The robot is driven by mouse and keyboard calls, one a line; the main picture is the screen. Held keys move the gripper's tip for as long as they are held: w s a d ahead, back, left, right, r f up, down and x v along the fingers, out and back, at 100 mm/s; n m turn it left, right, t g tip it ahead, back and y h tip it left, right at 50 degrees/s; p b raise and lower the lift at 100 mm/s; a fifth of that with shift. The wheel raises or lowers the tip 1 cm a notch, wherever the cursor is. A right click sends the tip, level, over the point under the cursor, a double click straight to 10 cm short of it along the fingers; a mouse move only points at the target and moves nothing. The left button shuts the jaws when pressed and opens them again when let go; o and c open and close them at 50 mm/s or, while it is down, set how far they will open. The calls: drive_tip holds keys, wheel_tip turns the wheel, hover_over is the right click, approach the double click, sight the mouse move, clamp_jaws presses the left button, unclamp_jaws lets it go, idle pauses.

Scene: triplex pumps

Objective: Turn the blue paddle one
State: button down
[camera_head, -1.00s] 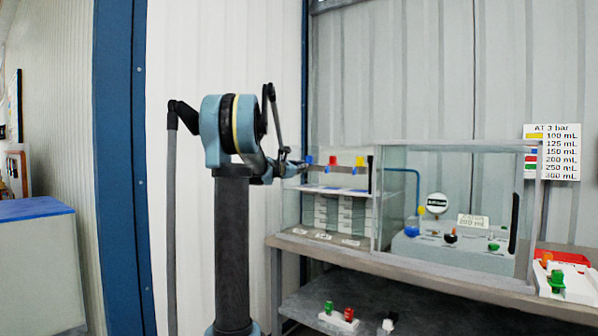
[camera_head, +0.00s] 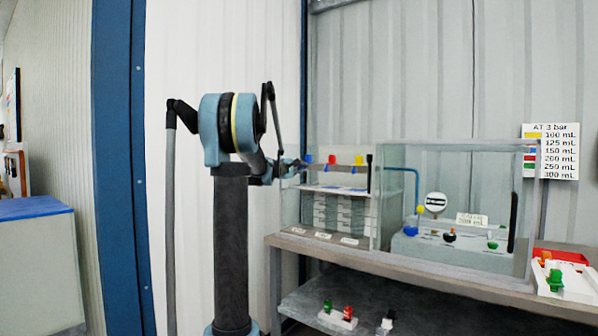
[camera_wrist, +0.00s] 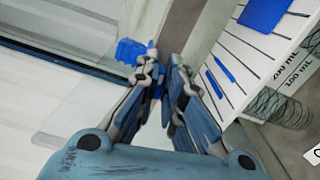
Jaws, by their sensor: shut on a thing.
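The blue paddle (camera_head: 308,158) is at the left end of a row with a red one and a yellow one, on the glass-sided case. My gripper (camera_head: 297,166) reaches to it from the left. In the wrist view my gripper (camera_wrist: 162,75) has its fingertips close together, shut on the blue paddle. A blue part (camera_wrist: 131,51) of it shows just beyond the left finger. The fingers hide much of the grip. The paddle's exact angle cannot be told.
Red (camera_head: 332,159) and yellow (camera_head: 360,160) paddles stand close to the right. A second glass case (camera_head: 385,200) holds a gauge and several knobs. The bench edge (camera_head: 400,268) runs below. A sign (camera_head: 550,150) lists volumes by colour.

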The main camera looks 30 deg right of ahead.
drive_tip(key=shift+f+m, duration=0.15)
drive_tip(key=shift+m, duration=0.65)
drive_tip(key=shift+s, duration=0.1)
drive_tip(key=c, duration=1.7)
unclamp_jaws()
drive_tip(key=shift+f, duration=0.1)
drive_tip(key=v, duration=1.2)
